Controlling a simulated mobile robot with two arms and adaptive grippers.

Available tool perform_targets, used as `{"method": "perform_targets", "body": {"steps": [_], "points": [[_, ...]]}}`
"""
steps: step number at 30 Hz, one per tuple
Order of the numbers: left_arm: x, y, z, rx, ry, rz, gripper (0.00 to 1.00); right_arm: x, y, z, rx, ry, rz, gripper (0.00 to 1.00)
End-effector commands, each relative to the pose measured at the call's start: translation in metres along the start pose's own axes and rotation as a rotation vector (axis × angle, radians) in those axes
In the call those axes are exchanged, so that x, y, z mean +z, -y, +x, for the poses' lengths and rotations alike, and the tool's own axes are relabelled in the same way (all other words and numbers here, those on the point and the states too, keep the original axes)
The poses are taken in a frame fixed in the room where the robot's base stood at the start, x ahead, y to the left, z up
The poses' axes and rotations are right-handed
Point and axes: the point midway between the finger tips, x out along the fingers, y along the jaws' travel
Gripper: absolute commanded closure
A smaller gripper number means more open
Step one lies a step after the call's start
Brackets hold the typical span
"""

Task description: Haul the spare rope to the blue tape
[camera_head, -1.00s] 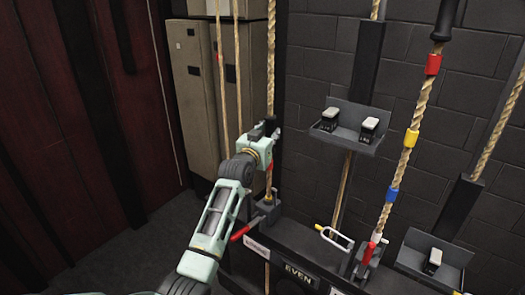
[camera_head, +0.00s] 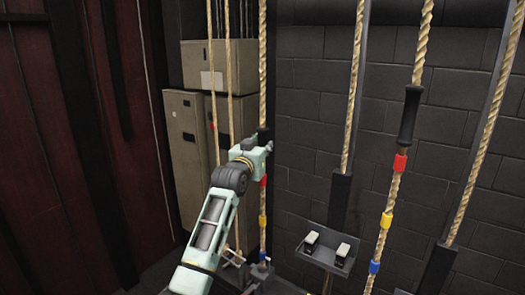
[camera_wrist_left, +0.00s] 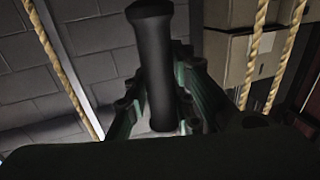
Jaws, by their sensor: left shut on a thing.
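A tan rope (camera_head: 263,60) hangs in front of the lockers in the head view. My left gripper (camera_head: 263,143) is shut around the black grip on this rope. In the left wrist view the black grip (camera_wrist_left: 152,70) stands between the fingers. Below the gripper the rope carries red tape (camera_head: 263,181), yellow tape (camera_head: 262,222) and blue tape (camera_head: 263,256). The blue tape is low, just above the dark rail hardware. No label shows which rope is the spare. My right gripper is not in view.
Another rope to the right has its own black grip (camera_head: 409,117) and red, yellow and blue tape. A black shelf (camera_head: 327,260) with two pale-topped blocks juts from the brick wall (camera_head: 320,110). Tan lockers (camera_head: 185,135) stand behind my left arm.

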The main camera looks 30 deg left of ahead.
Motion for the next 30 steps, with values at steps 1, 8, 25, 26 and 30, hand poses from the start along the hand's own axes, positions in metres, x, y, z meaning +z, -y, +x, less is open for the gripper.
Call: {"method": "perform_targets", "body": {"steps": [1, 8, 25, 26, 30], "points": [[-0.0019, 0.0005, -0.0001, -0.001, -0.001, 0.001, 1.00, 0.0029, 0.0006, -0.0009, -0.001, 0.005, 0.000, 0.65], [-0.0003, 0.0003, 0.0000, -0.001, 0.002, 0.001, 1.00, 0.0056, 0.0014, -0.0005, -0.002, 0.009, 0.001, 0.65], [0.0012, -0.0002, 0.0000, 0.000, 0.005, 0.000, 0.58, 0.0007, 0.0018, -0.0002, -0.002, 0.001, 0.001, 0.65], [0.0013, -0.0002, -0.0002, 0.000, 0.005, 0.000, 0.58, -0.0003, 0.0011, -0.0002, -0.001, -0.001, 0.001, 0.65], [0.0019, -0.0002, -0.0061, 0.000, 0.005, 0.001, 0.58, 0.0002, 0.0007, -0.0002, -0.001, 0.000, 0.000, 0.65]]}}
